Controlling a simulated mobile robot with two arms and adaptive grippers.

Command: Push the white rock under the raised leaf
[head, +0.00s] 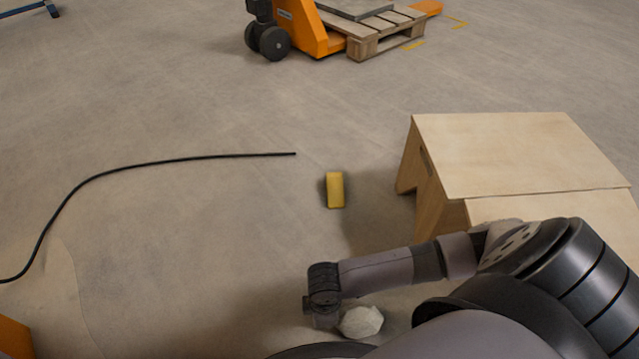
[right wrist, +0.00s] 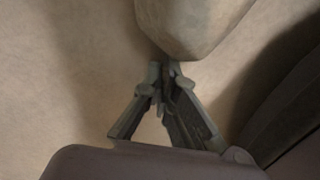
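The white rock (head: 361,322) lies on the floor at the lower middle of the head view, partly bordered by my right arm. It fills the top middle of the right wrist view (right wrist: 190,25). My right gripper (head: 322,318) points down just left of the rock. In the right wrist view its fingertips (right wrist: 165,72) are together with nothing between them, right at the rock's edge; I cannot tell whether they touch it. I cannot make out a raised leaf for certain in either view. My left gripper is not in view.
A wooden step-shaped box (head: 515,155) stands right, beyond my right arm. A yellow block (head: 335,190) lies on the floor ahead. A black cable (head: 150,164) curves across the left. An orange pallet truck (head: 310,30) with a wooden pallet (head: 375,40) is far back.

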